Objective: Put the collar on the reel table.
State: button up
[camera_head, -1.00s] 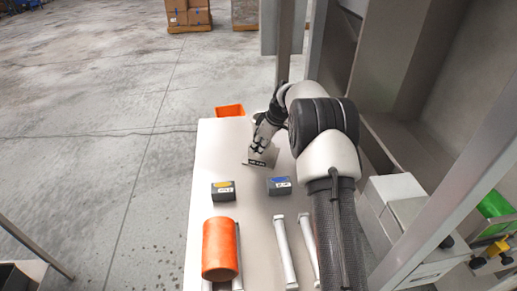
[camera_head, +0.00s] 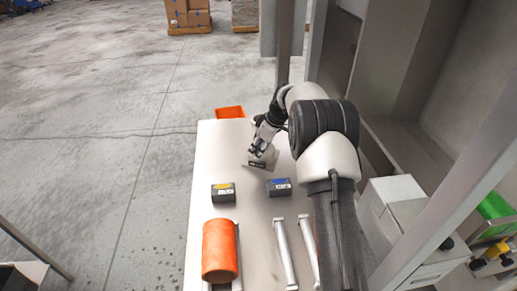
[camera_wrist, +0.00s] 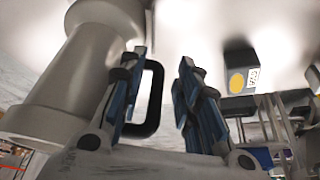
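No thing here is plainly marked as the collar. In the wrist view, a large grey stepped round part (camera_wrist: 92,62) with a wider flange fills the left side. A black loop handle (camera_wrist: 155,100) shows between the fingers of my gripper (camera_wrist: 162,60), and a gap remains on its right side. In the head view, my gripper (camera_head: 260,146) is low over the far part of the white table (camera_head: 215,150), at a grey piece (camera_head: 266,157) with a dark labelled edge. I cannot tell whether this white table is the reel table.
A yellow-labelled dark box (camera_head: 223,192) and a blue-labelled one (camera_head: 279,187) stand on the table. An orange roll (camera_head: 220,250) and pale rails (camera_head: 285,255) lie nearer. An orange bin (camera_head: 229,112) is beyond the far edge. Posts and grey cabinets crowd the right; the left floor is open.

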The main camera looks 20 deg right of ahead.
jog(key=p+v, duration=0.2)
jog(key=v, duration=1)
jog(key=s+a+r+m, duration=0.2)
jog(key=s+a+r, duration=0.3)
jog(key=s+r, duration=0.35)
jog(key=s+a+r+m+h, duration=0.1)
jog(key=s+a+r, duration=0.15)
jog(key=s, duration=0.35)
jog(key=s+a+r+m+h, duration=0.1)
jog(key=s+a+r, duration=0.15)
jog(key=s, duration=0.35)
jog(key=s+a+f+m, duration=0.1)
jog(key=s+f+m, duration=0.1)
jog(key=s, duration=0.8)
jog(key=s+a+f+m+t+h, duration=0.1)
jog(key=s+f+m, duration=0.1)
jog(key=s, duration=0.9)
jog(key=shift+s+a+m, duration=0.3)
jog(key=shift+a+m, duration=0.1)
jog(key=shift+m, duration=0.1)
jog(key=shift+d+r, duration=0.1)
